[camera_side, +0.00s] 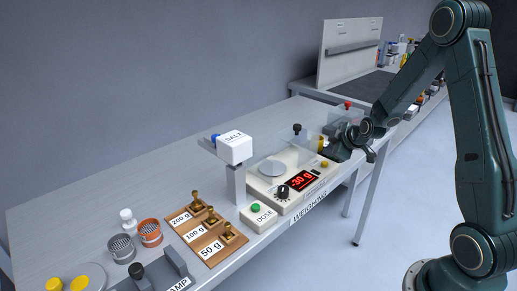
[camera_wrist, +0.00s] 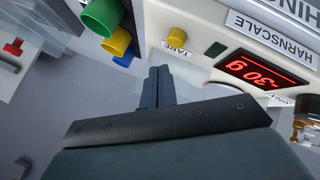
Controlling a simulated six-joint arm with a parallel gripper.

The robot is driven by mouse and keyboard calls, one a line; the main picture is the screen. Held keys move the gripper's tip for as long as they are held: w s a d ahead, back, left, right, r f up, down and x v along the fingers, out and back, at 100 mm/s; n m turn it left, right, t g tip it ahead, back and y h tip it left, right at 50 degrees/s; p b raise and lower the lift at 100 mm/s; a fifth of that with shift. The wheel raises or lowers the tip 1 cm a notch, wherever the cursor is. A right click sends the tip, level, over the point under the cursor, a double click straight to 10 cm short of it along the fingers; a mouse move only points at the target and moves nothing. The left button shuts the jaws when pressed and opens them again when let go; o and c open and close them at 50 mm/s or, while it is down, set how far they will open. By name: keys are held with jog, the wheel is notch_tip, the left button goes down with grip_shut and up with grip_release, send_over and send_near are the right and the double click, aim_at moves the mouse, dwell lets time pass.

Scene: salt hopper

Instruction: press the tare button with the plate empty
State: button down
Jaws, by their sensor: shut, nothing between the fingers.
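The cream scale (camera_side: 262,184) stands on the bench with its round plate (camera_side: 272,168) bare. Its red display (camera_side: 302,180) reads -30 g, as it also does in the wrist view (camera_wrist: 262,70). The yellow button (camera_side: 324,164) sits at the scale's right end; in the wrist view it is the yellow knob (camera_wrist: 177,34) above the TARE label (camera_wrist: 175,45). My gripper (camera_wrist: 160,70) is shut and empty, its fingertips just below the label in the wrist picture, apart from the button. In the side view my gripper (camera_side: 338,152) is beside the scale's right end.
Green (camera_wrist: 103,16), yellow (camera_wrist: 117,42) and blue cylinders stand left of my fingers in the wrist view. The salt hopper (camera_side: 235,148) rises left of the plate. The DOSE box (camera_side: 258,218) and brass weights (camera_side: 210,216) are at the front left.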

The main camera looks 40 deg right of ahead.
jog(key=shift+f, duration=0.75)
jog(key=shift+f, duration=0.9)
dwell(2.9)
jog(key=shift+r, duration=0.9)
jog(key=shift+r, duration=0.1)
jog(key=shift+r, duration=2.45)
